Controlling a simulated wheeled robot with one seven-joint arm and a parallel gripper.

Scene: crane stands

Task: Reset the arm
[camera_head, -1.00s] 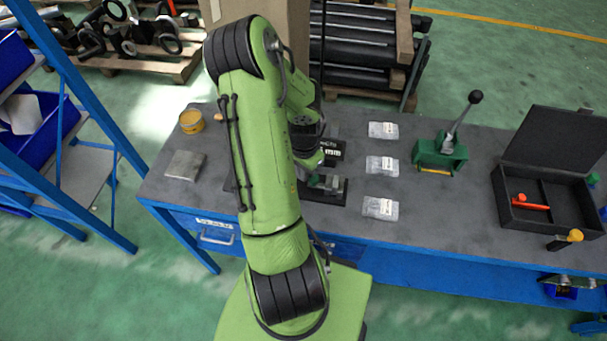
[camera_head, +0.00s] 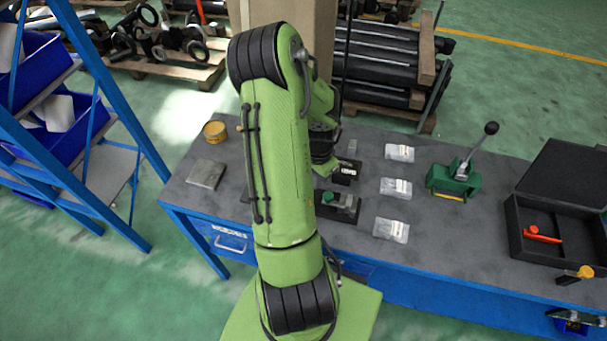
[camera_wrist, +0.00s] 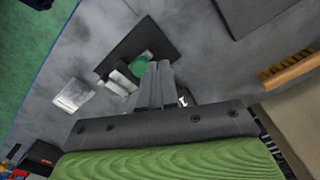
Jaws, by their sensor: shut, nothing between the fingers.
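My green arm (camera_head: 277,150) rises in the middle of the head view, with its wrist over the dark workbench. My gripper's fingertips are hidden behind the arm in that view. In the wrist view my gripper (camera_wrist: 158,68) is shut and empty, its two fingers together above the bench. Beyond the fingertips, a black plate (camera_wrist: 165,42) carries a small metal fixture (camera_wrist: 122,78) and a green round part (camera_wrist: 140,66). In the head view the fixture on its black base (camera_head: 338,205) stands just below my wrist. I cannot see any contact between the gripper and these things.
On the workbench (camera_head: 440,235) are several clear bags (camera_head: 396,187), a green lever press (camera_head: 455,178), an open black case (camera_head: 545,235), a yellow tin (camera_head: 215,131) and a metal block (camera_head: 206,174). A blue rack (camera_head: 110,110) stands left. Pallets with dark bars (camera_head: 385,65) lie behind.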

